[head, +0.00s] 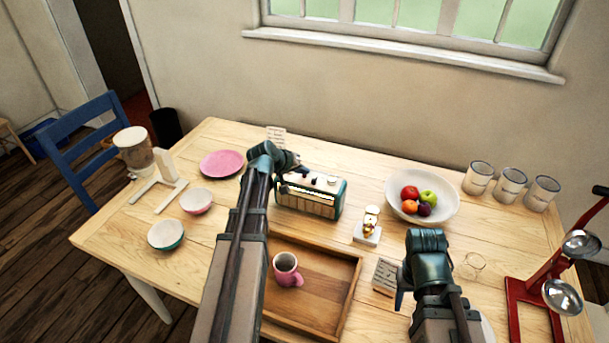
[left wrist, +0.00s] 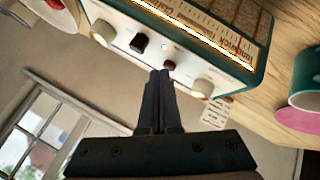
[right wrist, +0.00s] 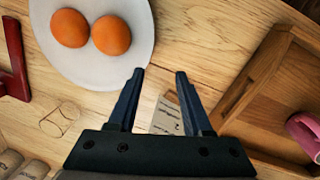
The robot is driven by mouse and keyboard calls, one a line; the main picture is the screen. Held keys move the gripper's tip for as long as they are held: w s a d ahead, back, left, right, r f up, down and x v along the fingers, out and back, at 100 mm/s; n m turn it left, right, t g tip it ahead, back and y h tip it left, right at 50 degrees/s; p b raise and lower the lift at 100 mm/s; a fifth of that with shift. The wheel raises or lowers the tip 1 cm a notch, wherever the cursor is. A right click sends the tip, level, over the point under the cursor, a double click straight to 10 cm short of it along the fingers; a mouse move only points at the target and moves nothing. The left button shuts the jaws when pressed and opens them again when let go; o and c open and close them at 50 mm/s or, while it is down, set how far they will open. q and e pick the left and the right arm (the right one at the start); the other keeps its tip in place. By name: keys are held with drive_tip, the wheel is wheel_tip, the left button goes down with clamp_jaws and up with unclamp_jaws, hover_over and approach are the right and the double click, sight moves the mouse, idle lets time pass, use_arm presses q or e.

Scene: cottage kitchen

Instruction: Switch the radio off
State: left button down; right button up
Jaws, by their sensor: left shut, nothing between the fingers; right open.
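The radio (head: 308,202) is a teal box with a cream control panel, standing near the table's middle. In the left wrist view the radio (left wrist: 190,40) shows a glowing dial strip, a small pale lit spot (left wrist: 164,47), a black control (left wrist: 138,43), a dark red control (left wrist: 170,65) and cream knobs at either side. My left gripper (head: 294,180) is at the radio's back left top. It also shows in the left wrist view (left wrist: 161,73), shut and empty, tips beside the dark red control; I cannot tell whether they touch. My right gripper (right wrist: 160,73) is open and empty above the table.
A wooden tray (head: 345,310) with a pink mug (head: 286,270) lies in front of the radio. A plate (right wrist: 80,15) holds two eggs.

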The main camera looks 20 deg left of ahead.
use_arm(q)
drive_tip(key=shift+r+p, duration=0.5)
idle(0.3)
wheel_tip(320, 180, up, 6)
drive_tip(key=p, duration=0.6)
idle(0.3)
